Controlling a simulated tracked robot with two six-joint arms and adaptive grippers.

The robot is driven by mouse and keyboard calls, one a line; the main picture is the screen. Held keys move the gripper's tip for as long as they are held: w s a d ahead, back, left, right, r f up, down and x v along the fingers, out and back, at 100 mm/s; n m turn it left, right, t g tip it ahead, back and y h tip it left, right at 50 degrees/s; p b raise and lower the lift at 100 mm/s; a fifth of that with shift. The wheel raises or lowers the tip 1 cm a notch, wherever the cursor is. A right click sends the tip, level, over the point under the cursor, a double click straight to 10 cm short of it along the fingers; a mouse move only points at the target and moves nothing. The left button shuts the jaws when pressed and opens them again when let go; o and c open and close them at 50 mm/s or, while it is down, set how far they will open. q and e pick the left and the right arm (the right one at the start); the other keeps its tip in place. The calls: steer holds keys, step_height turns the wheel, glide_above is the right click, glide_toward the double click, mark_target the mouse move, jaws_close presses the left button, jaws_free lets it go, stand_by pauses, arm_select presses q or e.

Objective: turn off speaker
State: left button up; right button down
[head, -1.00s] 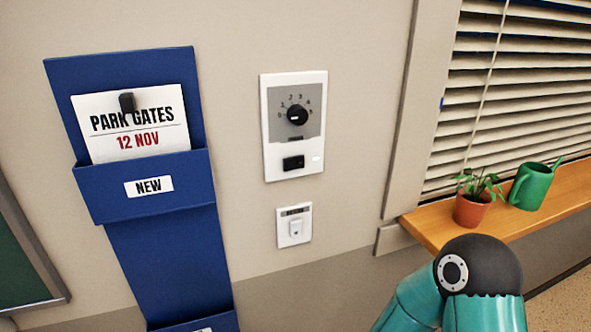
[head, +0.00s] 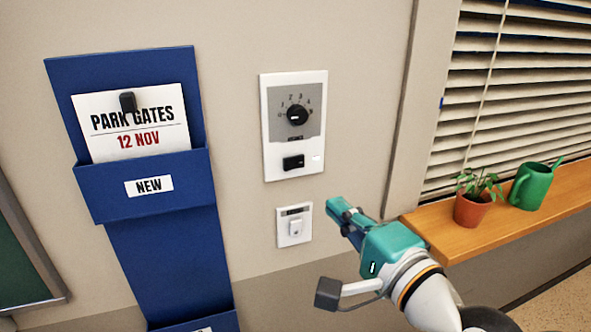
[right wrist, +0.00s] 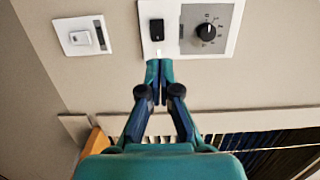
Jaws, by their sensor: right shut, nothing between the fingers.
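A white wall panel (head: 271,155) holds a black round knob (head: 297,115) with numbers around it, on a grey field. I cannot read the switch's position. In the right wrist view, the panel (right wrist: 230,51), its switch (right wrist: 157,29) and its knob (right wrist: 206,31) lie beyond the fingertips. My right gripper (head: 338,207) is shut and empty, below and to the right of the panel. Its fingers also show in the right wrist view (right wrist: 159,68). My left gripper is out of view.
A smaller white plate (head: 284,233) with a small switch is just left of the right fingertips. A blue wall rack (head: 165,255) hangs left. A wooden sill (head: 445,238) with a potted plant (head: 471,209) and green watering can (head: 532,187) is right.

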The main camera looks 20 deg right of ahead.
steer(key=shift+w, duration=0.15)
steer(key=p, duration=0.2)
glide_toward(289, 164)
steer(key=w, duration=0.4)
steer(key=w+a, duration=0.1)
steer(key=w, duration=0.2)
steer(key=shift+w, duration=0.1)
